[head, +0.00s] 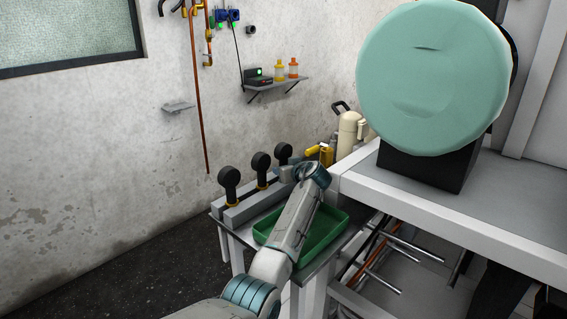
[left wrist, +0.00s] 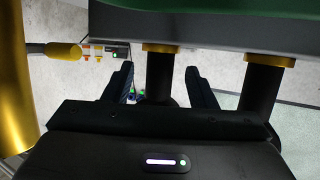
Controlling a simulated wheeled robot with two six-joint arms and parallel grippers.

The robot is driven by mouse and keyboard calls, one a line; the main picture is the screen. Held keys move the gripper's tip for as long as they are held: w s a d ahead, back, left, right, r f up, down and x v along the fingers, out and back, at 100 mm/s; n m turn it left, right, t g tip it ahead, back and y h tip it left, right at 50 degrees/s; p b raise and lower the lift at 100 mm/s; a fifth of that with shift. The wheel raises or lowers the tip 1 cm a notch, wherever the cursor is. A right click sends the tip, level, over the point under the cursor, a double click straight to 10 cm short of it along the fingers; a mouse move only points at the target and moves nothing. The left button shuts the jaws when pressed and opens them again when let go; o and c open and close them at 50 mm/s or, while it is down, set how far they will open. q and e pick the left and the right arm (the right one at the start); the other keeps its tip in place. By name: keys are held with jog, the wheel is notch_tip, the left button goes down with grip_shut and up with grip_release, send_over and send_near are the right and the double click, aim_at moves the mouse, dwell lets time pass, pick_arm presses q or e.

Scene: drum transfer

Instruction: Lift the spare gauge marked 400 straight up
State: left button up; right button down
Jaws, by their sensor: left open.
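Three black round-headed gauges stand in a row on a grey rack (head: 254,207) in the head view: a left one (head: 229,177), a middle one (head: 261,161) and a right one (head: 283,151). No markings are legible, so I cannot tell which is 400. My left gripper (head: 297,172) is at the right gauge, its fingers mostly hidden by my wrist. In the left wrist view, the open fingers of my left gripper (left wrist: 160,70) stand either side of a black gauge stem (left wrist: 160,85) with a brass collar, with gaps on both sides. Another gauge (left wrist: 264,88) stands beside it. My right gripper is out of view.
A green tray (head: 335,232) lies under my left arm on the small table. Yellow fittings (head: 326,154) and a cream canister (head: 350,132) stand behind. A white bench (head: 430,208) with a large pale green drum (head: 433,65) is at right.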

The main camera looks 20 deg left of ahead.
aim_at(285, 160)
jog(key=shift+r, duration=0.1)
pick_arm(q)
jog(key=shift+w, duration=0.1)
grip_shut()
